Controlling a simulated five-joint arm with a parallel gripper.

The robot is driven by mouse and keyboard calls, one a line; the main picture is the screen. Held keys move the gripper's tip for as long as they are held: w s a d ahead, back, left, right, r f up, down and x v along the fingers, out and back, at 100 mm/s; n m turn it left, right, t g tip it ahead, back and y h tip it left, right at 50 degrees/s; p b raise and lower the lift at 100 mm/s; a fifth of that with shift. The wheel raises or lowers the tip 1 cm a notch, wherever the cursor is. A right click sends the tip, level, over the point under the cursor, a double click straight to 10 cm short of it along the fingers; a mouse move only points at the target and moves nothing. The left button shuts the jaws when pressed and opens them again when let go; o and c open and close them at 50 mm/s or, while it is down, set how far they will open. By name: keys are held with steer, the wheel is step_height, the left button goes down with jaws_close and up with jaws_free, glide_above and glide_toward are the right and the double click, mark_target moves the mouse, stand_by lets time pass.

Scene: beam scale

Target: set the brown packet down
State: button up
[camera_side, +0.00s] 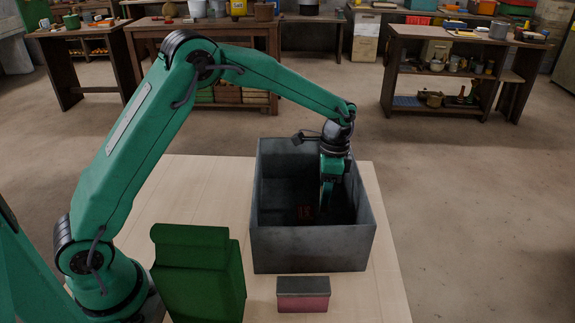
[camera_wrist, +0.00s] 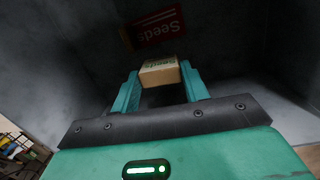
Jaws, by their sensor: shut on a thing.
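The brown packet (camera_wrist: 160,70), with printed lettering on it, sits between the two green fingers of my gripper (camera_wrist: 160,82) in the wrist view. The fingers press on it from both sides. In the side view my gripper (camera_side: 326,200) points down inside a deep grey bin (camera_side: 310,248). The brown packet cannot be made out there, in the bin's dark interior. I cannot tell whether it touches the bin floor.
A pink box with a grey lid (camera_side: 303,294) and a green container (camera_side: 198,275) stand outside. Bin walls surround my gripper.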

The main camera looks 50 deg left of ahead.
steer(key=shift+f, duration=1.7)
steer(key=shift+f, duration=0.15)
steer(key=o, duration=1.1)
steer(key=r, duration=0.4)
steer(key=w+r, duration=0.1)
steer(key=r, duration=0.7)
steer(key=shift+w+d+r, duration=0.1)
steer(key=shift+w+r, duration=0.05)
